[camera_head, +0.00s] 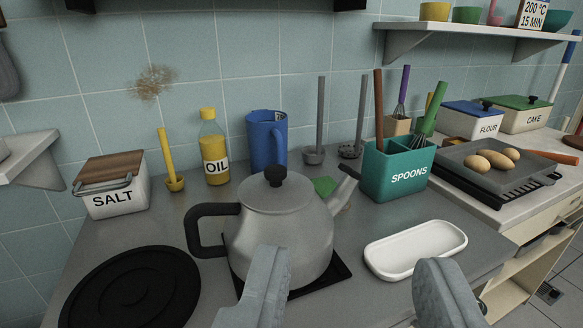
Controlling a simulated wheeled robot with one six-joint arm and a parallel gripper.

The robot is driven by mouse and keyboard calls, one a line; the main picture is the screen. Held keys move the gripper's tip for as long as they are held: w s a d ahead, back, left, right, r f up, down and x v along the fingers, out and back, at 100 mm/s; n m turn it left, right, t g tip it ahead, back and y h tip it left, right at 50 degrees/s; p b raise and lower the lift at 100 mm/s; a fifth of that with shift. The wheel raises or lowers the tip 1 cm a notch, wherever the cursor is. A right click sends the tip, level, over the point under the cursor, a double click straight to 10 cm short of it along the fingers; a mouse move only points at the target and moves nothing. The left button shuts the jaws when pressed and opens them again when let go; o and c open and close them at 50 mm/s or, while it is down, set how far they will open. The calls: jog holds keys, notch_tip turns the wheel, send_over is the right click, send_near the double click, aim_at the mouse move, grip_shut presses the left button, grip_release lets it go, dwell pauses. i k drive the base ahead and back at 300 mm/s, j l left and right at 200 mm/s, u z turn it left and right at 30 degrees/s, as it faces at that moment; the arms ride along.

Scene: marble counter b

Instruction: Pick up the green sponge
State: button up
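A green sponge (324,186) appears as a small green patch on the grey counter, behind the kettle and left of the teal spoons box. The grey kettle (280,225) with a black handle hides part of it. My gripper (352,280) is at the bottom of the view with its two grey fingers wide apart. Nothing is between the fingers. It is on the near side of the kettle, apart from the sponge.
A white tray (415,249) lies right of the kettle. The teal spoons box (398,172), blue jug (266,140), oil bottle (214,150) and salt box (112,187) stand along the back. A black round plate (130,288) lies at left.

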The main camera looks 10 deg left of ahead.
aim_at(324, 186)
jog(key=i+l+u, duration=0.1)
jog(key=l, duration=0.25)
jog(key=i+l+u, duration=0.25)
jog(key=l, duration=0.45)
jog(key=i+l+u, duration=0.15)
jog(key=l, duration=0.2)
jog(key=i+l+u, duration=0.1)
jog(key=l, duration=0.25)
